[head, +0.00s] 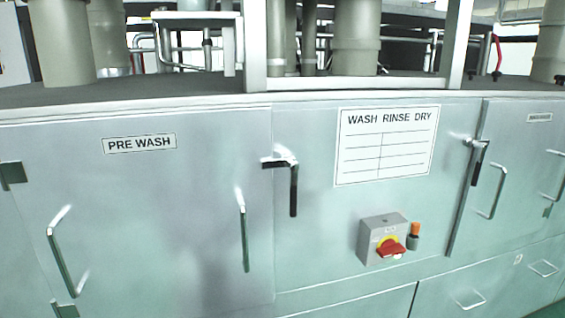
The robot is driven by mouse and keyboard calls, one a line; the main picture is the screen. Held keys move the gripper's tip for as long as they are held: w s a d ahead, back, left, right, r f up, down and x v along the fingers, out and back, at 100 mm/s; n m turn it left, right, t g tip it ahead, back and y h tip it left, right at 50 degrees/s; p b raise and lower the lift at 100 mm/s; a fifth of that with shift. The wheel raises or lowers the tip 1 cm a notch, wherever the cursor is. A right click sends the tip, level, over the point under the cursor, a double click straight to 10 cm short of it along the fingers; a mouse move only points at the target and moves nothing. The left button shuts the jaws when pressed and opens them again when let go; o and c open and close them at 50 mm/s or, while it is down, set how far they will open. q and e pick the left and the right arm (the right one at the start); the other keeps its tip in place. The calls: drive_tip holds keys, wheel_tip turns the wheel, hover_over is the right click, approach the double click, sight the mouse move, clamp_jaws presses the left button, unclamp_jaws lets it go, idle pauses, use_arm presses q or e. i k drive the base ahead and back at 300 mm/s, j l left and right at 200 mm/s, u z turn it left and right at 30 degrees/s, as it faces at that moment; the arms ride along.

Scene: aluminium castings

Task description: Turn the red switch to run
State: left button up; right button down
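The red switch (391,248) is a red rotary handle on a yellow disc. It is mounted on the front of a small grey box (370,240) low on the middle cabinet panel, under the "WASH RINSE DRY" sign (386,144). The red handle lies roughly level, slightly tilted. Any run or stop markings on the box are too small to read. Neither of my grippers shows in the head view.
An orange-topped grey fitting (414,236) sits just right of the switch box. Dark lever handles (293,188) and (475,162) and metal pull handles (245,230) stick out from the cabinet front. Space in front of the switch looks clear.

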sight(390, 248)
drive_tip(key=i+l, duration=0.1)
drive_tip(key=l, duration=0.35)
drive_tip(key=i+l, duration=0.15)
drive_tip(key=l, duration=0.3)
drive_tip(key=i+l+z, duration=0.1)
drive_tip(key=l, duration=0.35)
